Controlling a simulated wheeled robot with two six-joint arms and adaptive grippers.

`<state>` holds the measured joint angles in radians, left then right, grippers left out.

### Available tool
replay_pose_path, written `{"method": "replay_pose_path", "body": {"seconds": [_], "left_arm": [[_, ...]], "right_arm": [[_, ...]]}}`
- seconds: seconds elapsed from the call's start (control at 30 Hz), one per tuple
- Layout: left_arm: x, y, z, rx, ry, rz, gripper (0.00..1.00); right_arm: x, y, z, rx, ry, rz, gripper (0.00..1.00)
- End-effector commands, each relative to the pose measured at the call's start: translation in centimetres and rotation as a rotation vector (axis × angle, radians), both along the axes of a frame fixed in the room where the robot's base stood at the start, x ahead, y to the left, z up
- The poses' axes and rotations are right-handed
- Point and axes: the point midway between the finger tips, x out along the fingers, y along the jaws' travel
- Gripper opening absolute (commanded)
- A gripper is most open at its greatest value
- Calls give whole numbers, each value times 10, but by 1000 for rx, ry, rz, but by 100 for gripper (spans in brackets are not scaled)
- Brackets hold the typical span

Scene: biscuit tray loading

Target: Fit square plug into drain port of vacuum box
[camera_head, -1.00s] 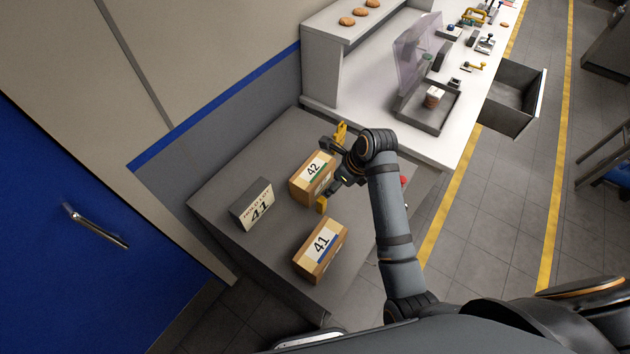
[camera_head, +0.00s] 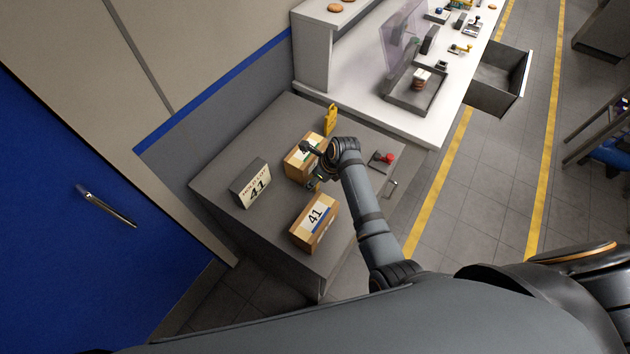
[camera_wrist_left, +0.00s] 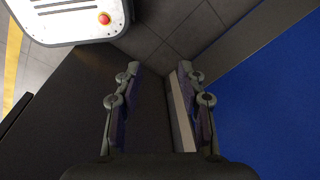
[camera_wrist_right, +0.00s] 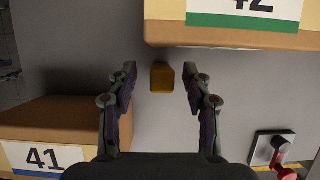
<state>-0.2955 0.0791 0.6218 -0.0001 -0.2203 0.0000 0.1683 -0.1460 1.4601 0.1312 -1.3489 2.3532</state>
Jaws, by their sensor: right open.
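A small square amber-yellow block (camera_wrist_right: 162,77), probably the plug, stands on the grey surface beside the box marked 42 in the right wrist view. My right gripper (camera_wrist_right: 162,90) is open, with a finger to either side of the block and neither visibly touching it. In the head view my right arm reaches over the box marked 42 (camera_head: 297,166), and the gripper hides the block. My left gripper (camera_wrist_left: 160,95) is open and empty in its wrist view, out of the head view. I cannot identify the vacuum box or its drain port.
The box marked 41 (camera_head: 316,222) and a dark sign block (camera_head: 250,183) stand on the grey table (camera_head: 230,150). A red-knobbed fixture (camera_head: 383,159) and a yellow stand (camera_head: 330,119) are also there. A white counter (camera_head: 420,122) with a tray lies behind.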

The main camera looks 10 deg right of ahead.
Motion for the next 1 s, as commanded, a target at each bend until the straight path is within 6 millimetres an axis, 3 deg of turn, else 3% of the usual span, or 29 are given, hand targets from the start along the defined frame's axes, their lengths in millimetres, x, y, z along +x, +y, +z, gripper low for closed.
{"method": "replay_pose_path", "body": {"seconds": [0.1, 0.2, 0.57, 1.0], "left_arm": [[-24, 0, -2, 1, 36, 2, 40], [-27, 0, -2, 1, 40, 1, 40], [9, 0, 1, 0, -15, -1, 40], [-6, 1, -10, 0, 9, 0, 40]], "right_arm": [[1, 0, -2, 0, -1, 0, 50], [1, 0, -2, 0, -1, 0, 50], [1, 0, -1, 0, -1, 0, 1], [1, 0, 8, 0, -4, -1, 0]]}}
